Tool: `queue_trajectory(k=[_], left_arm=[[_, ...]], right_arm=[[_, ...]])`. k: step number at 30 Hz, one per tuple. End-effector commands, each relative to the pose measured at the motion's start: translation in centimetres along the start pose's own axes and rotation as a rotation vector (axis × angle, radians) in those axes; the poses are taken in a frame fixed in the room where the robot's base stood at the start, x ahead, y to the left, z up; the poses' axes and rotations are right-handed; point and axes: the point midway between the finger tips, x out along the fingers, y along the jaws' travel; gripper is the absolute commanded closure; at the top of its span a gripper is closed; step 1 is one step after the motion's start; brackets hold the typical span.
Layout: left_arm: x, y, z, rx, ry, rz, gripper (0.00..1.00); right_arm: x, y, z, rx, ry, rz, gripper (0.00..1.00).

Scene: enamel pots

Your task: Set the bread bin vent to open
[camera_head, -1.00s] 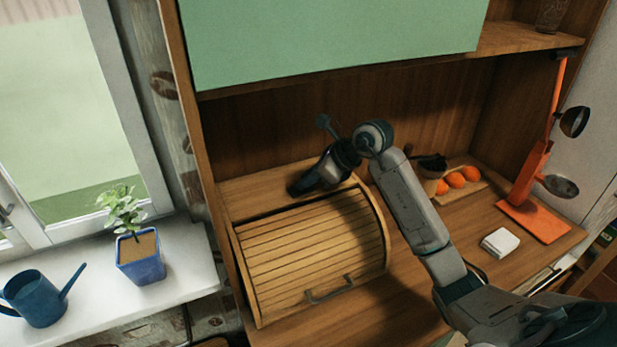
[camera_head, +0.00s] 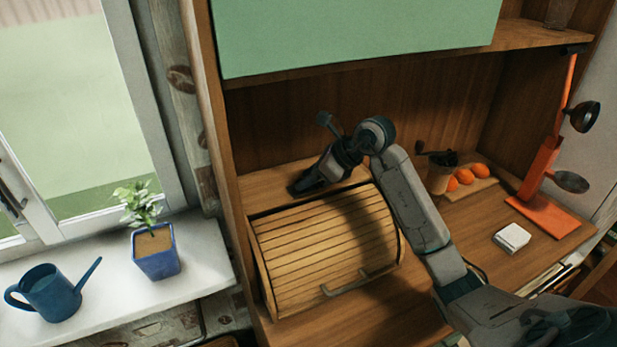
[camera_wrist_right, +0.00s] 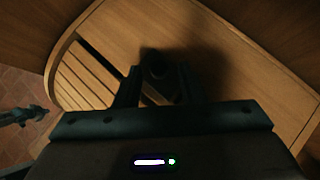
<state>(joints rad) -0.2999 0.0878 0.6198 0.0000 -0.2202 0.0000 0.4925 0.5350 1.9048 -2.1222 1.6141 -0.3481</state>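The wooden bread bin (camera_head: 325,245) stands on the desk with its slatted roll front down and a bar handle (camera_head: 360,281) low on it. My right gripper (camera_head: 302,187) is over the bin's flat top, near its left end. In the right wrist view the two dark fingers (camera_wrist_right: 157,88) stand apart, with a small dark round knob (camera_wrist_right: 154,66) between them on the bin top. I cannot tell whether they touch it. The vent's setting is hidden by the gripper and its shadow. A grey mechanical part, apparently my left gripper (camera_wrist_right: 25,115), shows small over the floor.
A green cabinet panel (camera_head: 355,35) hangs above the bin. Oranges (camera_head: 466,177) on a board, a cup (camera_head: 438,178), a white box (camera_head: 511,238) and an orange stand (camera_head: 540,185) are at right. A potted plant (camera_head: 155,252) and blue watering can (camera_head: 50,293) are on the sill.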

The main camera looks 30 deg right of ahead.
Motion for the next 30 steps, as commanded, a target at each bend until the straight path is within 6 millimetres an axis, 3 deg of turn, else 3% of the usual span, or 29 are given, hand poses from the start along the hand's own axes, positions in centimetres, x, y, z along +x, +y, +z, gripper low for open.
queue_trajectory(k=[2, 5, 13, 30], left_arm=[[0.0, 1.4, 0.0, -0.006, 0.0, 0.015, 1.0], [0.0, 2.1, 0.0, -0.009, 0.0, 0.021, 1.0], [0.5, 0.6, 0.0, -0.002, 0.0, 0.006, 1.0], [3.3, 1.0, -0.1, -0.003, 0.002, 0.007, 1.0]], right_arm=[[0.0, 0.0, 0.0, 0.0, 0.0, 0.0, 0.6], [0.0, 0.0, 0.0, 0.0, 0.001, -0.001, 0.6], [-0.9, -0.2, -0.1, -0.002, 0.001, -0.006, 0.6], [-9.7, 0.0, 0.0, -0.003, 0.002, -0.005, 0.6]])
